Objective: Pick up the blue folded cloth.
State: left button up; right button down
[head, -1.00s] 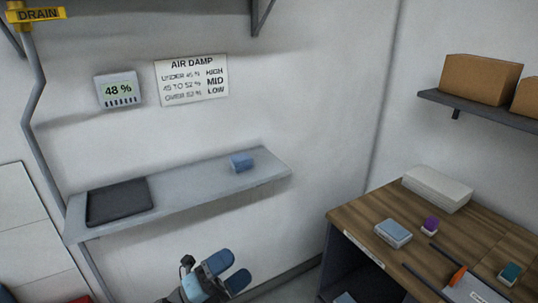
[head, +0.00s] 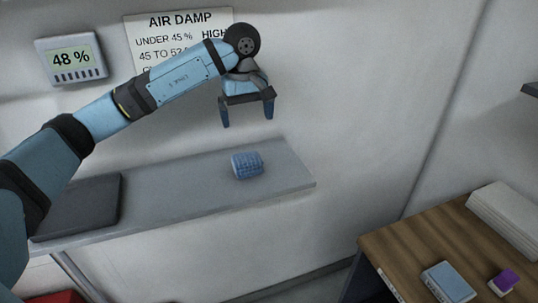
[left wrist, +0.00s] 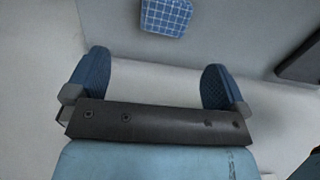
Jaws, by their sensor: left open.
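The blue folded cloth (head: 247,165) lies on the grey wall shelf (head: 190,193), towards its right end. It has a light grid pattern and shows at the top of the left wrist view (left wrist: 166,16). My left gripper (head: 248,121) is above the cloth in the head view, pointing down, with its two fingers apart and nothing between them. In the left wrist view my left gripper (left wrist: 155,80) is also open and clear of the cloth. My right gripper is not in view.
A dark flat pad (head: 78,205) lies on the shelf's left part. A humidity display (head: 71,60) reading 48 % and an air damp sign (head: 165,22) hang on the wall. A wooden desk (head: 410,245) with a light-blue box (head: 448,282) stands at right. The shelf around the cloth is clear.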

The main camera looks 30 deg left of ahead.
pick_arm(q)
jog(key=p, duration=0.1)
send_over(246, 157)
jog(key=f, duration=0.7)
jog(key=shift+w, duration=0.2)
jog(key=shift+f, duration=0.45)
jog(key=f+p, duration=0.1)
jog(key=f, duration=0.3)
jog(key=shift+s+f+p, duration=0.2)
jog(key=shift+p, duration=0.1)
jog(key=shift+f, duration=0.35)
jog(key=shift+c, duration=0.5)
jog(key=c, duration=0.8)
